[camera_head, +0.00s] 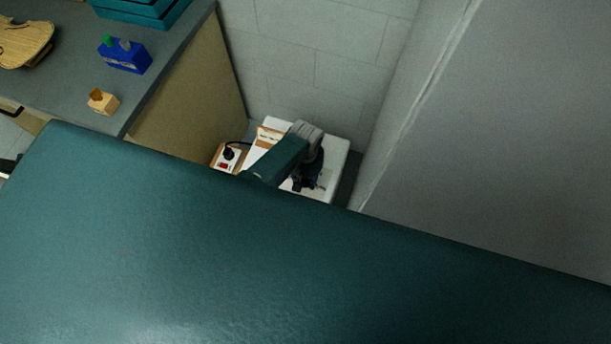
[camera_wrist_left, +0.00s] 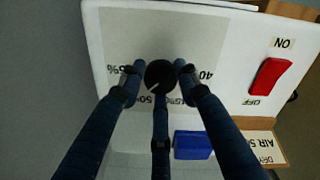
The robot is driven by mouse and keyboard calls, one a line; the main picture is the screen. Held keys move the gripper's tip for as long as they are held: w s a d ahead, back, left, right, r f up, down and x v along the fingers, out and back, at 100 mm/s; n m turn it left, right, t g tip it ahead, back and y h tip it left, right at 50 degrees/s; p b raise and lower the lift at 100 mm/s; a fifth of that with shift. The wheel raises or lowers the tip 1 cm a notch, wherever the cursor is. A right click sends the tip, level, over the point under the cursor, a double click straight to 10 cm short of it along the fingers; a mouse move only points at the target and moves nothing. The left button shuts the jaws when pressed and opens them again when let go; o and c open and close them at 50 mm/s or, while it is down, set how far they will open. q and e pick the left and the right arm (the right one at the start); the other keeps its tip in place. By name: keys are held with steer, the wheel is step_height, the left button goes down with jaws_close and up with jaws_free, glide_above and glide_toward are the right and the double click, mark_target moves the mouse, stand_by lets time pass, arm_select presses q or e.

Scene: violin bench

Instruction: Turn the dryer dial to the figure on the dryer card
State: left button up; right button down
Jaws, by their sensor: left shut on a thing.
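The dryer (camera_head: 335,152) is a white box on the floor in the corner, past the bench end. In the left wrist view its white face (camera_wrist_left: 245,60) carries a grey scale plate with upside-down figures, among them 40 and 50%. The black round dial (camera_wrist_left: 160,75) has a short pale mark slanting to the lower left; which figure it meets I cannot tell. My left gripper (camera_wrist_left: 158,78) is shut on the dial, fingers around it; it also shows in the head view (camera_head: 306,184). The dryer card (camera_wrist_left: 265,146) reads "DRY AIR 5", the rest cut off. My right gripper is not in view.
A red ON/OFF switch (camera_wrist_left: 268,76) and a blue block (camera_wrist_left: 193,145) are near the dial. A socket strip (camera_head: 226,160) with a black plug lies left of the dryer. The bench (camera_head: 65,75) and grey walls close in the corner.

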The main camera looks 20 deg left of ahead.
mark_target(306, 181)
arm_select(q)
steer(key=shift+s+d+f+n, duration=0.1)
steer(key=shift+s+n, duration=0.15)
steer(key=shift+n, duration=0.35)
steer(key=shift+s+d+f+n, duration=0.1)
steer(key=shift+s+n, duration=0.15)
steer(key=shift+n, duration=0.35)
steer(key=o, duration=1.1)
steer(key=shift+o, duration=0.2)
steer(key=shift+w+r, duration=0.1)
steer(key=shift+w, duration=0.05)
steer(key=shift+w+p, duration=0.1)
steer(key=shift+p, duration=0.2)
steer(key=shift+w+r, duration=0.1)
steer(key=shift+r, duration=0.3)
step_height(306, 181, up, 11)
steer(key=shift+r, duration=0.1)
